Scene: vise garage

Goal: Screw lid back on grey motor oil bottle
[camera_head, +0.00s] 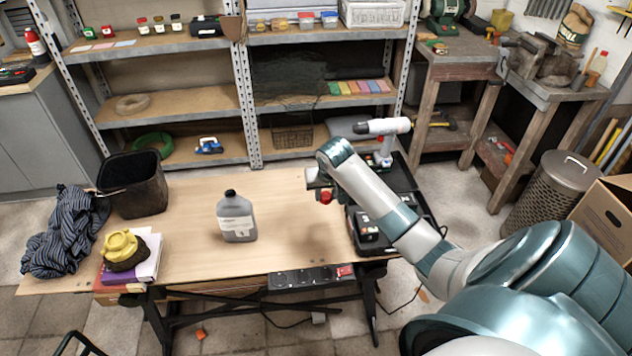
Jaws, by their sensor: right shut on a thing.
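The grey motor oil bottle (237,222) stands upright on the wooden table, left of my right gripper. It has a pale label, and its top (231,194) is dark; I cannot tell whether that is a lid or the bare neck. My right gripper (321,192) is above the table, to the right of the bottle and apart from it. It is shut on a small red round thing (325,197), too small here to identify surely as the lid. The fingers are partly hidden by my right arm. My left gripper is not in view.
The table (285,200) is clear around the bottle. A black case (368,238) with tools lies at the right, partly behind my arm. Shelves stand behind.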

